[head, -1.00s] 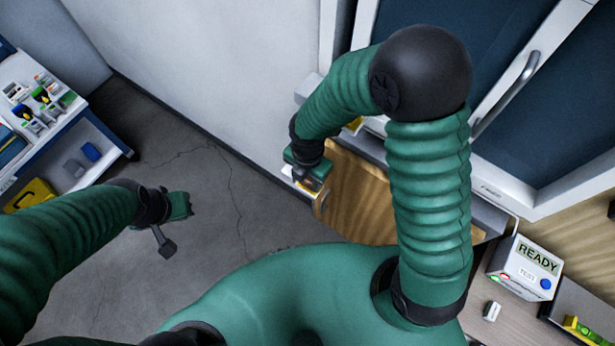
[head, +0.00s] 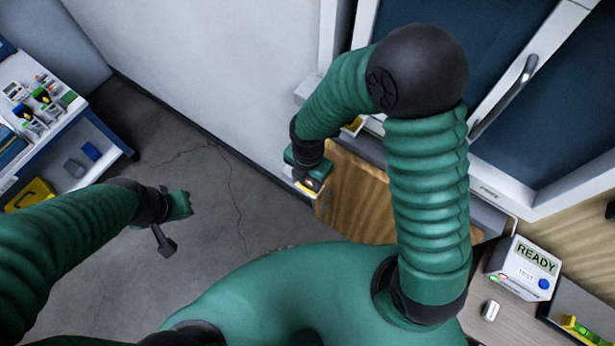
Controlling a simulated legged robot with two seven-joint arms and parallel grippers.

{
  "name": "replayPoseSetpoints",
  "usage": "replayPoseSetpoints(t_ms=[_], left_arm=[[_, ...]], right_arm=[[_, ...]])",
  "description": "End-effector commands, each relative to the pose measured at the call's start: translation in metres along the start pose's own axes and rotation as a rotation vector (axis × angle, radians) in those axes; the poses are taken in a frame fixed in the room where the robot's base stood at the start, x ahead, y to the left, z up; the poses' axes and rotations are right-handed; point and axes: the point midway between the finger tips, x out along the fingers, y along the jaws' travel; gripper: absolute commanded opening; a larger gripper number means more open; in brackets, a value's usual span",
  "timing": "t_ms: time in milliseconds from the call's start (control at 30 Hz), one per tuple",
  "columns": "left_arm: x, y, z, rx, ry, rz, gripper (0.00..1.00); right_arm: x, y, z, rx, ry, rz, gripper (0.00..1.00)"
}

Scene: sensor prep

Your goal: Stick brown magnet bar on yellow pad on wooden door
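The wooden door (head: 362,205) stands as a brown panel below the white-framed cabinet, partly behind my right arm. My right gripper (head: 305,182) is at the door's upper left edge. A small pale piece with a yellow-orange patch (head: 311,184) shows right at its tip; I cannot tell whether it is the pad or something held. The fingers are too small and hidden to read. No brown magnet bar can be made out. My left gripper (head: 172,226) hangs over the floor at the left, away from the door, with no object visible in it.
A shelf unit (head: 108,150) with small parts and a yellow case (head: 30,194) stands at the left. The floor between is clear.

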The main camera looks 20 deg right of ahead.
Motion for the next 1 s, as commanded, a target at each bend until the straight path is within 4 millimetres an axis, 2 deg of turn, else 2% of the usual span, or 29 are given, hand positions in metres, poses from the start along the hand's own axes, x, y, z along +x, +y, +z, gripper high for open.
replayPoseSetpoints(t_ms=[33,167,800,833,900,1000], left_arm=[[0.0004,0.0,0.0001,0.0,0.0,0.0,0.0],[0.0002,0.0,0.0,0.0,0.0,0.0,0.0],[-0.0004,0.0,-0.0001,0.0,0.0,0.0,0.0],[-0.0004,0.0,-0.0001,0.0,0.0,0.0,0.0],[-0.0005,0.0,-0.0001,0.0,0.0,0.0,0.0],[-0.0004,0.0,-0.0001,0.0,0.0,0.0,0.0]], right_arm=[[0.0007,-0.0008,-0.0002,0.0,0.001,-0.002,0.48],[0.0001,-0.0002,0.0,0.0,0.0,0.0,0.65],[-0.0028,0.0047,0.0019,0.001,-0.006,0.014,0.65],[-0.0028,0.0048,0.0019,0.001,-0.006,0.014,0.56],[-0.0028,0.0048,0.0019,0.001,-0.006,0.014,0.65],[-0.0027,0.0051,0.002,0.001,-0.005,0.014,0.69]])
